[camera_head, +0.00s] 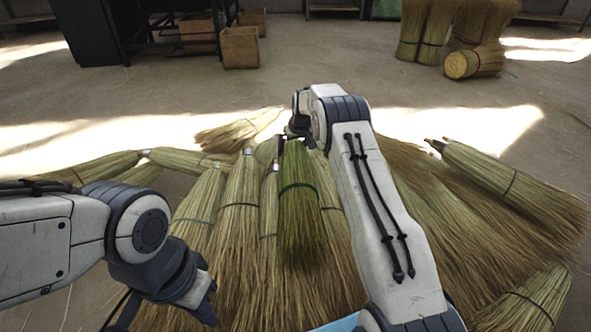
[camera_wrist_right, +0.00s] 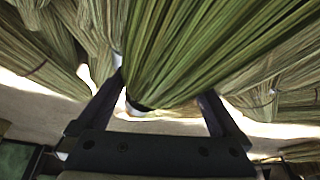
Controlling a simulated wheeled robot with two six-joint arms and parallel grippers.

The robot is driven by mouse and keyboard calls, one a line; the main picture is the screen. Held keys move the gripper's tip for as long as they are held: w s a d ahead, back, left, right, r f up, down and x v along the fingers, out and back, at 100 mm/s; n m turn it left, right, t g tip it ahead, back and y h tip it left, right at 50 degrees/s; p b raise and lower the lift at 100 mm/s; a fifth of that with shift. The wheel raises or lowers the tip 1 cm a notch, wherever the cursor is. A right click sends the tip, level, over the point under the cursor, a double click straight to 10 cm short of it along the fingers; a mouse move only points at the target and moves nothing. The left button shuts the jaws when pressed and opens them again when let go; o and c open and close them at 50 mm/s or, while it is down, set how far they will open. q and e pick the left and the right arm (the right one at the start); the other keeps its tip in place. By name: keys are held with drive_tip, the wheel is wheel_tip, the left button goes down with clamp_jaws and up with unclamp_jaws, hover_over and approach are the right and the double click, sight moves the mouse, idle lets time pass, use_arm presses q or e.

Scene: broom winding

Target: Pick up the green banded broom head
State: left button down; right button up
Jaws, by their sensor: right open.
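The green banded broom head (camera_head: 300,215) lies in the middle of the pile in the head view, greener than its neighbours, with a dark green band and its narrow end away from me. In the right wrist view its green bristles (camera_wrist_right: 205,45) fill the top middle. My right gripper (camera_wrist_right: 163,95) is open, with one finger on each side of the narrow end; I cannot tell whether they touch it. In the head view the right gripper (camera_head: 288,138) is partly hidden by its arm. My left gripper (camera_head: 208,300) hangs at lower left over other bristles; its jaw gap is not clear.
Several straw-coloured broom heads (camera_head: 238,205) lie close on the left, and more (camera_head: 515,185) on the right. Upright bundles (camera_head: 425,30) stand at the back right. A wooden box (camera_head: 240,48) stands at the back left.

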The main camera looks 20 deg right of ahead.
drive_tip(key=shift+r, duration=0.1)
drive_tip(key=c, duration=1.4)
